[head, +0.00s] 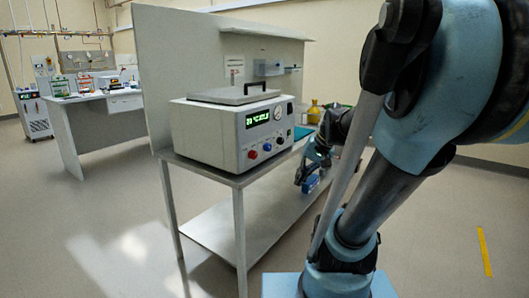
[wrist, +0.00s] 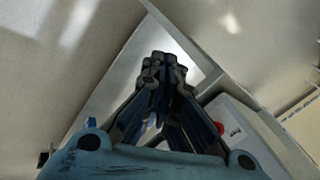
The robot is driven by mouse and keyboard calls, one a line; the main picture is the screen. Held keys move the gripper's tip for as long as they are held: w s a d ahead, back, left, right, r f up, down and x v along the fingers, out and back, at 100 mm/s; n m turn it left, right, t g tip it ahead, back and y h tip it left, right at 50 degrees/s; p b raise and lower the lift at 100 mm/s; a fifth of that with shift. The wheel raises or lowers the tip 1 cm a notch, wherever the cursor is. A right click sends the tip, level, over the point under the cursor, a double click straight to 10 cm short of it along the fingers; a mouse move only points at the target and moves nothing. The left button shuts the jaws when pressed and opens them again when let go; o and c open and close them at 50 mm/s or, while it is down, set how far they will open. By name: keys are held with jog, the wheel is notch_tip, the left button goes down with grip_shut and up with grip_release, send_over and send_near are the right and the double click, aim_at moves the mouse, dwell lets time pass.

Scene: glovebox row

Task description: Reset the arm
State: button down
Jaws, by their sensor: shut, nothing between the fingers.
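My arm rises on the right of the head view and reaches over to the right side of a metal table. My gripper (head: 308,184) hangs low at the table's right side, beside the white instrument box and below the tabletop's level in the picture. In the wrist view my gripper (wrist: 163,62) has its dark fingertips together, with nothing seen between them. I cannot tell from the head view whether it touches the table.
The white instrument (head: 232,128) with a green display, knobs and a lid handle stands on the table (head: 205,171), which has a lower shelf (head: 222,229). A grey panel (head: 160,65) stands behind. Another bench (head: 65,135) is at the left. The floor (head: 430,235) at right is open.

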jog(key=s+d+f+n+h, duration=0.2)
jog(key=s+d+f+h, duration=0.2)
jog(key=s+f, duration=0.5)
jog(key=shift+s+d+g+h, duration=0.3)
jog(key=shift+s+d, duration=0.85)
jog(key=shift+d, duration=0.1)
jog(key=shift+w+f, duration=0.15)
jog(key=shift+w, duration=0.3)
